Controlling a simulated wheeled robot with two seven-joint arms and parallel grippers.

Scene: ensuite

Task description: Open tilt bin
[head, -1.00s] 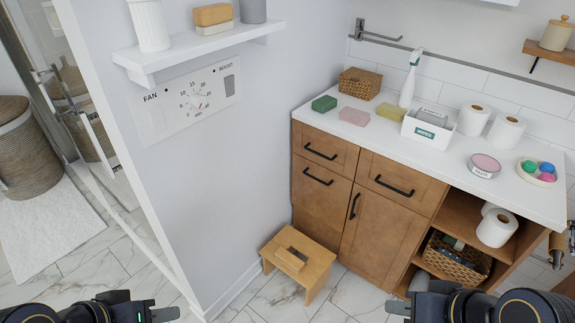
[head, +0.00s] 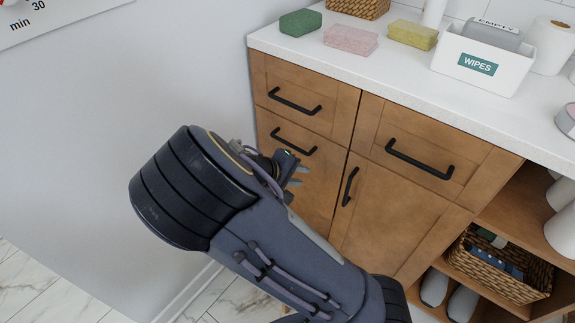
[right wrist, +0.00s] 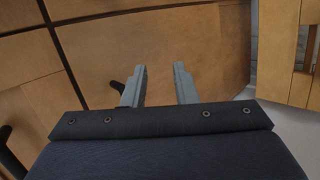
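The wooden cabinet (head: 405,215) stands against the wall. Its lower left front panel (head: 312,195), under the top left drawer (head: 300,92), has a horizontal black bar handle (head: 294,142) and looks closed. My right gripper (head: 297,176) is in front of this panel, just below the handle; my right arm hides the panel's lower part. In the right wrist view its two grey fingers (right wrist: 158,84) are apart with nothing visible between them, facing a wooden panel (right wrist: 200,40). A dark handle end (right wrist: 117,86) shows beside the left finger. My left gripper is out of view.
The right door has a vertical handle (head: 350,187); the right drawer's handle (head: 418,159) is horizontal. Sponges and a wipes box (head: 484,62) stand on the counter. Open shelves hold a basket (head: 500,265). A wooden stool (right wrist: 290,50) is close by in the right wrist view.

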